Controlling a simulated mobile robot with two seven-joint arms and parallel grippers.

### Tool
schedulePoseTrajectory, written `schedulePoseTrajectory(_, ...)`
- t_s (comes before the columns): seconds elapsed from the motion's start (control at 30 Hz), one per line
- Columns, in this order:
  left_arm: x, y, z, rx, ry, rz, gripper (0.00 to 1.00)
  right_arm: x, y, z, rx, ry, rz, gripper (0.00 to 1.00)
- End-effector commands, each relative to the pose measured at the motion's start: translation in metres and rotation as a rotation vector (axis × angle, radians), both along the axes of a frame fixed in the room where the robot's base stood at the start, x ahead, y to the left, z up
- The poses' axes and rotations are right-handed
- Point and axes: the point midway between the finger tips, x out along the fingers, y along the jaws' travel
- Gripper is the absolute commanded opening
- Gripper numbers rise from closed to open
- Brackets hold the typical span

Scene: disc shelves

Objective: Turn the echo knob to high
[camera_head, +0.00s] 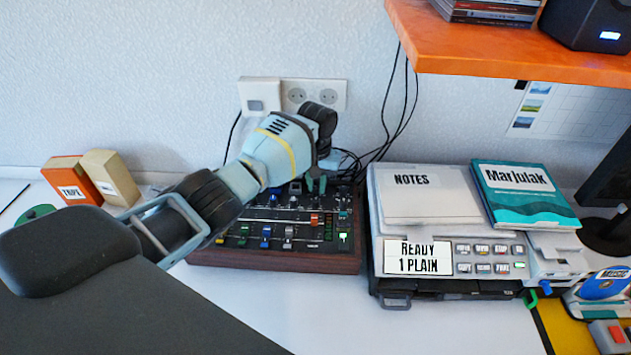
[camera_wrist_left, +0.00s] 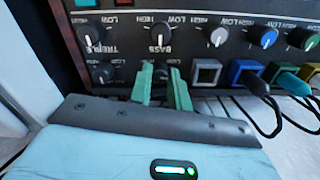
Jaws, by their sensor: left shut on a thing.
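The mixer (camera_head: 275,262) is a dark panel with a wooden front, on the white desk, with knobs, sliders and coloured buttons. My left gripper (camera_head: 316,184) reaches over its back right part from the left. In the left wrist view the panel appears upside down, and the green fingers of my left gripper (camera_wrist_left: 160,82) are closed around a small dark knob (camera_wrist_left: 161,74). That knob's label and pointer are hidden, so I cannot tell whether it is the echo knob. The bass knob (camera_wrist_left: 160,36) and treble knob (camera_wrist_left: 92,35) show nearby. My right gripper is not in view.
Cable plugs (camera_wrist_left: 252,78) stick out beside the fingers in the left wrist view. A printer (camera_head: 450,262) stands right of the mixer, under an orange shelf (camera_head: 510,45). An orange box (camera_head: 72,180) stands at the left. The desk in front of the mixer is clear.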

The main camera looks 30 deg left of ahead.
Motion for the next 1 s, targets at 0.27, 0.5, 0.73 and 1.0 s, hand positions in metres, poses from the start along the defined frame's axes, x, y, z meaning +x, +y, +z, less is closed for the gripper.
schedulePoseTrajectory(0.27,0.0001,-0.0003,0.001,-0.001,0.0,-0.224,0.0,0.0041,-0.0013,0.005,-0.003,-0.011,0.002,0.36)
schedulePoseTrajectory(0.5,0.0002,-0.0004,0.0005,-0.001,0.0,-0.361,0.0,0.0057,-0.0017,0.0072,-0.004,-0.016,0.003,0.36)
schedulePoseTrajectory(0.73,0.0002,-0.0001,0.0,0.0,0.0,-0.427,0.0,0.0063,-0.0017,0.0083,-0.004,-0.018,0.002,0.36)
schedulePoseTrajectory(1.0,0.0003,0.0,-0.0003,0.0,-0.001,-0.445,0.0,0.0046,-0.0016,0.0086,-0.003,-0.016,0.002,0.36)
